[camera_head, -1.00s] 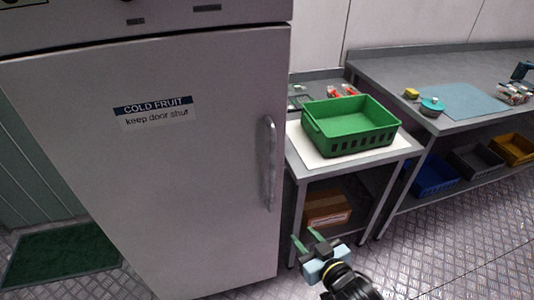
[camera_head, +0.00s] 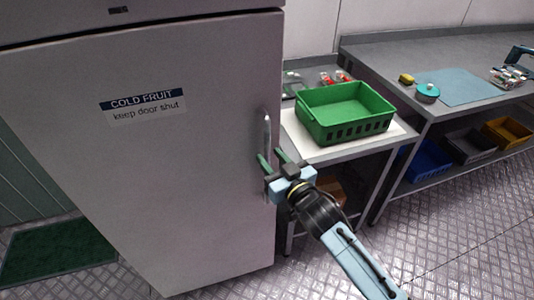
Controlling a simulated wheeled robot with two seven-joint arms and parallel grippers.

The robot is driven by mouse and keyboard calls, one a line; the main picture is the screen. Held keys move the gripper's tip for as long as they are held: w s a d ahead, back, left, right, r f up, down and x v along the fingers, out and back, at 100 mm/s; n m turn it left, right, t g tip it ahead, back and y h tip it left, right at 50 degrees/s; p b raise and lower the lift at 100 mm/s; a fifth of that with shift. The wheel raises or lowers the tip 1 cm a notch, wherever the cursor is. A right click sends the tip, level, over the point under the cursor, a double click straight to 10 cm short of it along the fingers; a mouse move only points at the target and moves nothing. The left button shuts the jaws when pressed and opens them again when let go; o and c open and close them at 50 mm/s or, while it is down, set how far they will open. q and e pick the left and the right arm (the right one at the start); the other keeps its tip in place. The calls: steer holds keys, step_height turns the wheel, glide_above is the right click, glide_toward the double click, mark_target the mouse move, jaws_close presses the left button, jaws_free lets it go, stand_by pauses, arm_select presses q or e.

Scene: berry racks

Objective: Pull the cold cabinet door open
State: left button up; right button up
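The cold cabinet door (camera_head: 190,190) is a large grey panel at the left, and it looks shut. Its label (camera_head: 148,106) reads "COLD FRUIT keep door shut". The vertical door handle (camera_head: 267,133) is a grey bar near the door's right edge. My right gripper (camera_head: 271,160) has two green fingers, spread apart and open. They are at the handle's lower part, one finger appearing on its left side and one on its right. I cannot tell whether they touch it. My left gripper is not in view.
A green crate (camera_head: 320,120) stands on a small table (camera_head: 408,133) right of the cabinet. A long steel bench (camera_head: 385,62) with a blue mat (camera_head: 462,88) is farther right, with coloured bins beneath it. Patterned floor (camera_head: 460,225) is clear at the lower right. A green mat lies at the left.

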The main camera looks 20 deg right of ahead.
steer(key=shift+x, duration=1.4)
jaws_close()
